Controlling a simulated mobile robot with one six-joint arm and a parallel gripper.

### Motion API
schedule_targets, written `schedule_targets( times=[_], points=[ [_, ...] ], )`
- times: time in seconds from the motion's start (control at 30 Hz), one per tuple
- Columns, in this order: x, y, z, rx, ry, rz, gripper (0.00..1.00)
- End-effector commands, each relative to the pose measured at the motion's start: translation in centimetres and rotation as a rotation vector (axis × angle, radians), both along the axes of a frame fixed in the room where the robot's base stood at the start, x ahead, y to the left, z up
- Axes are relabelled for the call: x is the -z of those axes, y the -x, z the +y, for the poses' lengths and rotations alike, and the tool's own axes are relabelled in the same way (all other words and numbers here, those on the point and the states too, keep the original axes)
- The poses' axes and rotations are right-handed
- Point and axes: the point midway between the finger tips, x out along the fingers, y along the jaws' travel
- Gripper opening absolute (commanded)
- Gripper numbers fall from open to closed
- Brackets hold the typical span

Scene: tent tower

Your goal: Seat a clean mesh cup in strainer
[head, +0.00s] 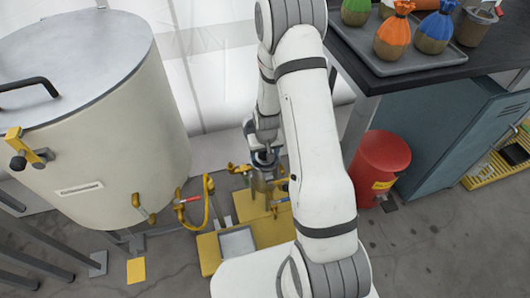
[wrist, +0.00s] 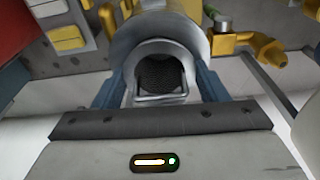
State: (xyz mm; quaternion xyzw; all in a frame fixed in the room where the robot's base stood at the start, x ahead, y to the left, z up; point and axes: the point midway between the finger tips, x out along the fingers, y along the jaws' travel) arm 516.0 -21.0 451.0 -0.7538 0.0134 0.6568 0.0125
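My gripper (head: 263,158) points down over the yellow pipework between the large tank and the red bin. In the wrist view, its two blue fingers (wrist: 158,88) stand on either side of a grey rounded housing (wrist: 125,55), which looks like the strainer. A dark mesh cup (wrist: 160,74) with a pale metal rim or handle shows inside the housing's opening, between the fingers. The fingertips are hidden behind these parts, so I cannot tell whether they touch the cup. How deep the cup sits is also unclear. In the head view my arm covers part of this spot.
A large cream tank (head: 105,125) stands left, with a yellow hose (head: 207,200) beside it. A yellow platform (head: 210,252) lies below my gripper. A red bin (head: 379,165) and a blue-grey cabinet (head: 440,130) stand right. A tray (head: 385,62) of tied bags sits on the dark counter.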

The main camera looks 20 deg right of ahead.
Motion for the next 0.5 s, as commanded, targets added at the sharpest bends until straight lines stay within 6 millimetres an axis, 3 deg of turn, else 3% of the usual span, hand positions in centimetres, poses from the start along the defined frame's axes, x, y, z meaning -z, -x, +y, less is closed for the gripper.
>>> schedule_targets(
  times=[0.03, 0.17, 0.23, 0.5],
  points=[
    [1.1, 0.4, 0.1, -0.002, 0.0, 0.01, 0.77],
    [0.7, 0.4, 0.1, -0.002, 0.0, 0.009, 0.85],
    [-0.1, 0.4, 0.0, -0.002, 0.0, 0.007, 0.91],
    [-5.4, 1.0, 0.0, -0.001, 0.0, -0.005, 0.92]
  ],
)
